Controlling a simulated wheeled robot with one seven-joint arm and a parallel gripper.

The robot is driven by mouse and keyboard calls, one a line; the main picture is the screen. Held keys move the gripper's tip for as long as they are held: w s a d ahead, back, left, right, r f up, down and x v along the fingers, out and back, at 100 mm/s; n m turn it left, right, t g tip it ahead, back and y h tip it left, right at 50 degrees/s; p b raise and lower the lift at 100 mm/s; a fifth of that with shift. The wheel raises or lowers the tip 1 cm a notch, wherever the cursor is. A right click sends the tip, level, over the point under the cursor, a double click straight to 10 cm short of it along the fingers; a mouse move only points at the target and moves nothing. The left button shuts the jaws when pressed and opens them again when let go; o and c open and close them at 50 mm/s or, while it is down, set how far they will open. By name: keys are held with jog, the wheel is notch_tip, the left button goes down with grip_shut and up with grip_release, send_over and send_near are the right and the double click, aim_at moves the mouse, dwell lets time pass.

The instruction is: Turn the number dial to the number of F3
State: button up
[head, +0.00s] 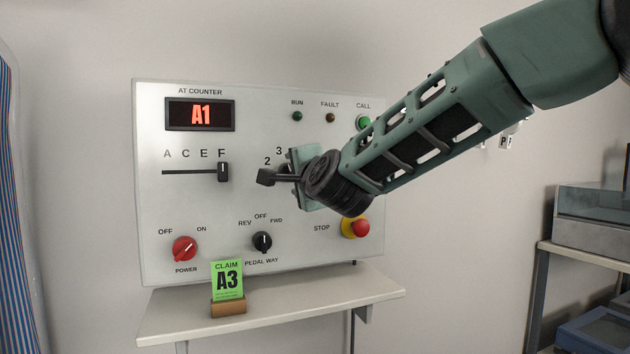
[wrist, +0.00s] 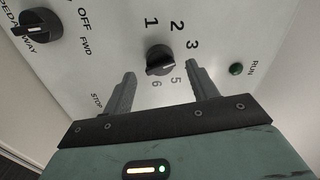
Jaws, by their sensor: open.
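The number dial (wrist: 160,60) is a round black knob on the white panel. In the wrist view the numerals 1, 2, 3, 5 and 6 show around it; a 4 is not visible. I cannot tell for certain which numeral its pointer marks. My gripper (wrist: 160,74) is open, with one fingertip on each side of the dial in the picture; I see no clear contact. In the head view my gripper (head: 276,178) hides the dial, and only 2 and 3 show above it. The letter slider (head: 223,172) stands at F. The display (head: 200,115) reads A1.
A red power knob (head: 185,249), a pedal way knob (head: 262,242) and a red stop button (head: 361,228) sit low on the panel. A green A3 claim card (head: 227,281) stands on the shelf (head: 370,289) below. A rack (head: 545,290) is at right.

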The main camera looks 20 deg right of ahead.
jog(key=s, duration=1.4)
jog(key=shift+s, duration=0.25)
jog(key=shift+f, duration=0.1)
jog(key=s+a+f+n+g+y, duration=0.3)
jog(key=s+a+f+n+g, duration=0.15)
jog(key=a+f+n, duration=0.35)
jog(key=s+a+f+n+g+y, duration=0.25)
jog(key=s+f+n+g, duration=0.2)
jog(key=f, duration=0.55)
jog(key=s+d+f+n+g+h, duration=0.35)
jog(key=s+f+n+g, duration=0.65)
jog(key=s+f, duration=0.4)
notch_tip(320, 180, up, 15)
jog(key=s+n+t+h+p, duration=0.1)
jog(key=p, duration=1.3)
jog(key=shift+s+d+r, duration=0.15)
jog(key=shift+s+d, duration=0.25)
